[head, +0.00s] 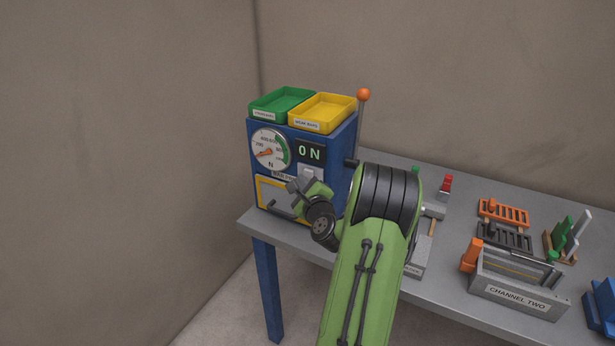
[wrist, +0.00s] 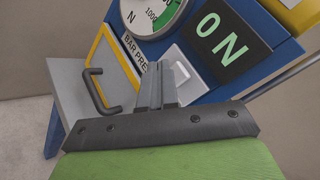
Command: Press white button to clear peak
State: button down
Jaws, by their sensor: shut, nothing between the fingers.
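A blue machine box (head: 352,140) stands at the left end of the grey table. Its front has a round dial (head: 270,149) with an orange needle and a dark display (head: 311,152) reading "ON". The white button (head: 309,173) is below the display, on a pale plate; in the wrist view the button (wrist: 181,72) shows just beyond the fingertips. My gripper (head: 294,185) is shut and empty, in front of the box. In the wrist view its fingers (wrist: 157,66) point at the pale plate, a little left of the button. Whether they touch the plate, I cannot tell.
A yellow-framed panel with a dark handle (wrist: 102,96) is left of my fingers. Green (head: 282,101) and yellow (head: 322,112) trays sit on the box, beside an orange-knobbed lever (head: 363,95). Racks and a "CHANNEL TWO" holder (head: 518,297) stand to the right.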

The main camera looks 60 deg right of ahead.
jog(key=shift+s+a+b, duration=0.2)
jog(key=shift+a+b, duration=0.7)
jog(key=shift+a, duration=1.6)
